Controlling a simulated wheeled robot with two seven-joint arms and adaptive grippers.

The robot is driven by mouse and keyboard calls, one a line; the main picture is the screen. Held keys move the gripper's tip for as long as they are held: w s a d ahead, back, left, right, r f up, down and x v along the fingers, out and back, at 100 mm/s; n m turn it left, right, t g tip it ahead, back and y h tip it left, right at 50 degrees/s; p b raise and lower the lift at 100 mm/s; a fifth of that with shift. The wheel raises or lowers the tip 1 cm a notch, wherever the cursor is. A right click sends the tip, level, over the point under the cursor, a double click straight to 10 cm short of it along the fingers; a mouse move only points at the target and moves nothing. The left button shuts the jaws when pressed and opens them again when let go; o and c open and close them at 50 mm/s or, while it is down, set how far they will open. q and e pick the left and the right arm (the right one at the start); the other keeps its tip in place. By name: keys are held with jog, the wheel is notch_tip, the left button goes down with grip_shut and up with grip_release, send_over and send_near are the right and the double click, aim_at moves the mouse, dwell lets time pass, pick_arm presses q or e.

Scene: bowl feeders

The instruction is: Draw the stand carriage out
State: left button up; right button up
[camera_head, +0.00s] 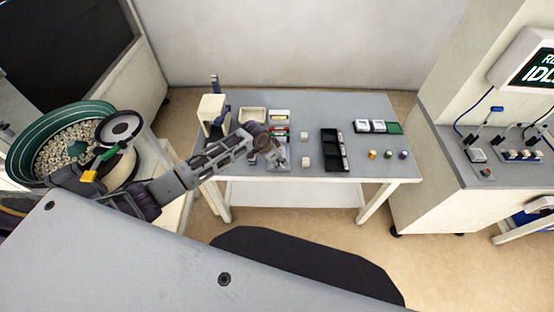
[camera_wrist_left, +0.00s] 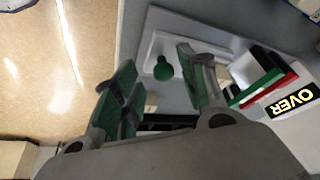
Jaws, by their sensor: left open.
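A round green knob (camera_wrist_left: 163,70) stands on a pale, flat-framed fixture, which I take to be the stand carriage (camera_wrist_left: 156,44), in the left wrist view. My left gripper (camera_wrist_left: 155,66) is open, with its green-padded fingers on either side of the knob as seen there. I cannot tell whether either finger touches it. In the head view my left gripper (camera_head: 279,159) is over the front of the table, and it hides most of the fixture. My right gripper is not in view.
A sign block (camera_wrist_left: 285,98) with red and green strips and "OVER" is close right of the fingers. On the table (camera_head: 350,105) are a white stand (camera_head: 212,113), a cream tray (camera_head: 253,115), a black tray (camera_head: 327,150) and small white cubes (camera_head: 304,135). A bowl feeder (camera_head: 60,122) is left.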

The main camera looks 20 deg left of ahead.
pick_arm(q)
jog(key=v, duration=1.2)
dwell(0.3)
dwell(0.4)
jog(key=shift+s, duration=0.1)
